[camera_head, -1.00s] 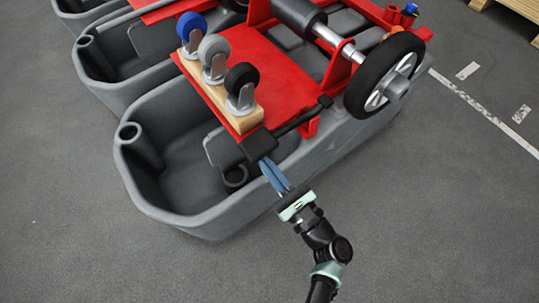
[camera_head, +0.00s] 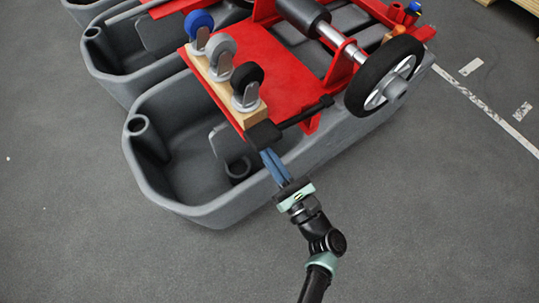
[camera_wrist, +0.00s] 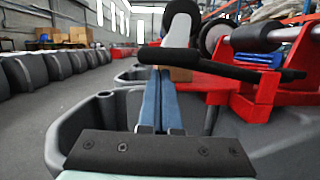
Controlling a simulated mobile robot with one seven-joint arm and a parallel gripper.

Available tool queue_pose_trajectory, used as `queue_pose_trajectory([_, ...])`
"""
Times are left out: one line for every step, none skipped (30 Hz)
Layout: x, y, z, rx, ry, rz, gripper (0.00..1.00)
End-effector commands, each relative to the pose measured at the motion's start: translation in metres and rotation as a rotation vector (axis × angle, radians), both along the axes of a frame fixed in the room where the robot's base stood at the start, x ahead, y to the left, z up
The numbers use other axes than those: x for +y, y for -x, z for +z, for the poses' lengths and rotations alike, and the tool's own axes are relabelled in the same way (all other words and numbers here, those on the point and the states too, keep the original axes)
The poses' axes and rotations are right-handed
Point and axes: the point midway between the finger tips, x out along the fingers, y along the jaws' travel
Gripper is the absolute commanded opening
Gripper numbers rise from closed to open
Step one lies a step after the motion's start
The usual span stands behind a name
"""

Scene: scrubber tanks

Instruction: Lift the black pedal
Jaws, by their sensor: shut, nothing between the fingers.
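The black pedal (camera_head: 264,135) is a flat pad on a black lever arm. It sits at the near corner of the red frame, above the rim of the nearest grey tank. In the wrist view the pedal (camera_wrist: 215,63) spans the upper middle as a dark bar. My gripper (camera_head: 266,153) has its long blue fingers together, with nothing held between them. They reach up to the pedal's near edge. In the wrist view the fingers (camera_wrist: 158,78) run forward and end at the pedal's underside. The pedal hides their tips, so I cannot tell whether they touch.
The nearest grey tank (camera_head: 215,212) lies below the fingers, its rim close to them. A wooden block with blue, grey and black casters (camera_head: 247,85) stands on the red plate (camera_head: 283,75). A large black wheel (camera_head: 385,76) is to the right. The near floor is clear.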

Motion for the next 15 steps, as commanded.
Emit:
queue_pose_trajectory([0.001, 0.000, -0.013, 0.003, 0.000, 0.001, 0.00])
queue_pose_trajectory([0.002, 0.000, -0.018, 0.004, 0.000, 0.002, 0.00])
queue_pose_trajectory([0.002, -0.001, -0.025, 0.005, 0.000, 0.002, 0.00])
queue_pose_trajectory([0.003, -0.001, -0.031, 0.006, 0.000, 0.002, 0.00])
queue_pose_trajectory([0.003, -0.001, -0.037, 0.007, 0.001, 0.002, 0.00])
queue_pose_trajectory([0.004, -0.001, -0.044, 0.008, 0.000, 0.003, 0.00])
queue_pose_trajectory([-0.002, 0.004, -0.039, 0.011, -0.001, -0.003, 0.00])
queue_pose_trajectory([-0.007, 0.011, -0.037, 0.011, -0.002, -0.004, 0.00])
queue_pose_trajectory([-0.013, 0.020, -0.039, 0.013, -0.002, -0.004, 0.00])
queue_pose_trajectory([-0.017, 0.026, -0.041, 0.013, -0.002, -0.003, 0.00])
queue_pose_trajectory([-0.021, 0.031, -0.043, 0.012, -0.001, -0.004, 0.00])
queue_pose_trajectory([-0.026, 0.038, -0.045, 0.012, -0.001, -0.003, 0.00])
queue_pose_trajectory([-0.030, 0.043, -0.047, 0.012, -0.001, -0.004, 0.00])
queue_pose_trajectory([-0.034, 0.048, -0.048, 0.012, 0.000, -0.004, 0.00])
queue_pose_trajectory([-0.038, 0.054, -0.050, 0.011, 0.000, -0.002, 0.00])
